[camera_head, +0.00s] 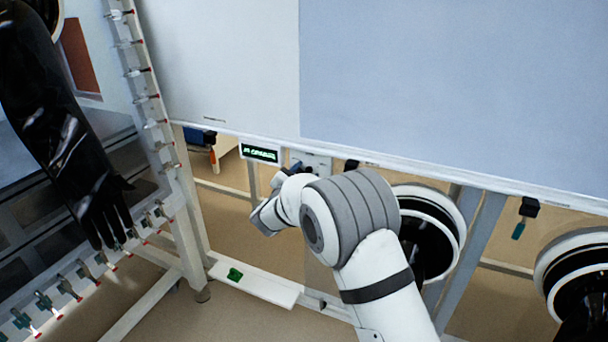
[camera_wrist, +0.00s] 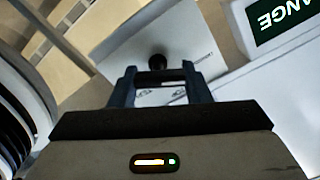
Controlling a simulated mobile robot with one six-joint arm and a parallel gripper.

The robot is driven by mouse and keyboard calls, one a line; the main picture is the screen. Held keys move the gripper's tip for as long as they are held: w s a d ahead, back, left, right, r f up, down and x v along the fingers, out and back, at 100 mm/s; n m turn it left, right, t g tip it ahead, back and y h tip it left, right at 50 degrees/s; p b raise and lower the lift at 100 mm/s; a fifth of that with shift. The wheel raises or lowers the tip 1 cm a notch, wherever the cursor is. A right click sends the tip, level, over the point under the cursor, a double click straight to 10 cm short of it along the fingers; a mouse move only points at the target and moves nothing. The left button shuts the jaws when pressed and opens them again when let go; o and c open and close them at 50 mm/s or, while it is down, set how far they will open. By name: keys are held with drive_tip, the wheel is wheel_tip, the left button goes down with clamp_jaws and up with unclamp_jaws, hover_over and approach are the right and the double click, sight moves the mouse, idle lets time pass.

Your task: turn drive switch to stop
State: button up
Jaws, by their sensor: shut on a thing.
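In the wrist view, a pale switch plate (camera_wrist: 195,45) carries the drive switch (camera_wrist: 157,62), a dark round knob with a dark bar just below it. My gripper (camera_wrist: 158,78) has its two dark fingers at either side of this bar and is shut on the switch. Small lettering on the plate is too blurred to read, so I cannot tell the switch's setting. In the head view, the plate (camera_head: 318,160) shows beside my wrist, under the cabinet's lower edge. My arm hides the switch and most of the gripper there.
Round black glove ports (camera_head: 435,195) are at right. A rack with clips (camera_head: 150,95) and a hanging black glove (camera_head: 60,130) stand at left. A white ledge (camera_head: 280,292) with a green item lies below.

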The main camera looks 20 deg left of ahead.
drive_tip(key=shift+f+m+b, duration=0.15)
drive_tip(key=shift+m+b, duration=0.25)
drive_tip(key=shift+b, duration=0.15)
drive_tip(key=m+b, duration=0.2)
drive_tip(key=b, duration=0.1)
drive_tip(key=shift+f, duration=0.1)
drive_tip(key=shift+d+m+b, duration=0.15)
drive_tip(key=shift+m+b, duration=1.2)
drive_tip(key=shift+m, duration=0.15)
drive_tip(key=o, duration=1)
drive_tip(key=shift+r, duration=0.2)
drive_tip(key=shift+c, duration=0.2)
drive_tip(key=s+p, duration=0.1)
drive_tip(key=s, duration=0.6)
drive_tip(key=shift+s+a, duration=0.35)
drive_tip(key=shift+s, duration=0.05)
